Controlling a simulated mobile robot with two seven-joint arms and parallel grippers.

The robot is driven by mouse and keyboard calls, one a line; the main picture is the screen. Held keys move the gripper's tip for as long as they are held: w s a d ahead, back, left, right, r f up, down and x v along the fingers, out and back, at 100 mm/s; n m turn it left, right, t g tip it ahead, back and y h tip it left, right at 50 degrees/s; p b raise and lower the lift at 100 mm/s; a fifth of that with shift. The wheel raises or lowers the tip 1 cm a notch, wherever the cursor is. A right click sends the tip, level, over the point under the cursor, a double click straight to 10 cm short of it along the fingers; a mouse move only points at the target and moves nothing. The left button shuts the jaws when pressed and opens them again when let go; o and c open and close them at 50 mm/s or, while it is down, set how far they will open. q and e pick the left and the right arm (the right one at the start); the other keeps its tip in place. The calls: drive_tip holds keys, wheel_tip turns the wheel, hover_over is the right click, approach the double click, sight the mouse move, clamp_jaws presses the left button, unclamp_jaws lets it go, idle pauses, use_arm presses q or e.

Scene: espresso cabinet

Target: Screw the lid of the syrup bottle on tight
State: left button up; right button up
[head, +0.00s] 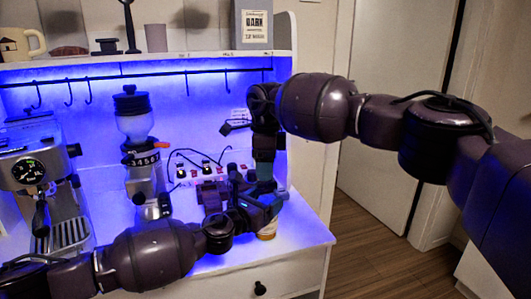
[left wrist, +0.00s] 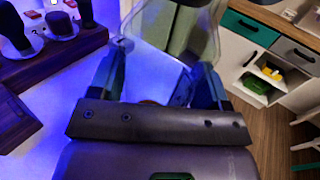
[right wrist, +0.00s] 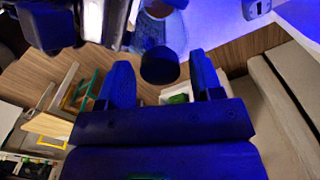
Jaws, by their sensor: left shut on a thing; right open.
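The syrup bottle shows only in part in the head view; its pale, amber-marked base (head: 268,233) stands on the counter near the right front edge. My left gripper (head: 268,203) is shut on the bottle from the side and hides its middle. In the left wrist view, a pale glassy body (left wrist: 165,55) lies between the fingers. My right gripper (head: 265,172) points down above the left one, its fingers open. In the right wrist view, the dark round lid (right wrist: 160,67) appears between the open fingertips, apart from both. Whether the lid sits on the bottle neck cannot be told.
A coffee grinder (head: 140,140) and an espresso machine (head: 45,185) stand to the left. The shelf (head: 190,57) with hooks runs above. The counter (head: 305,232) is clear at right, ending at its edge.

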drive_tip(key=shift+f, duration=0.55)
drive_tip(key=shift+c, duration=0.4)
drive_tip(key=c, duration=0.8)
drive_tip(key=m, duration=0.4)
drive_tip(key=shift+m, duration=0.4)
drive_tip(key=m, duration=0.5)
drive_tip(key=shift+c, duration=0.2)
drive_tip(key=o, duration=1)
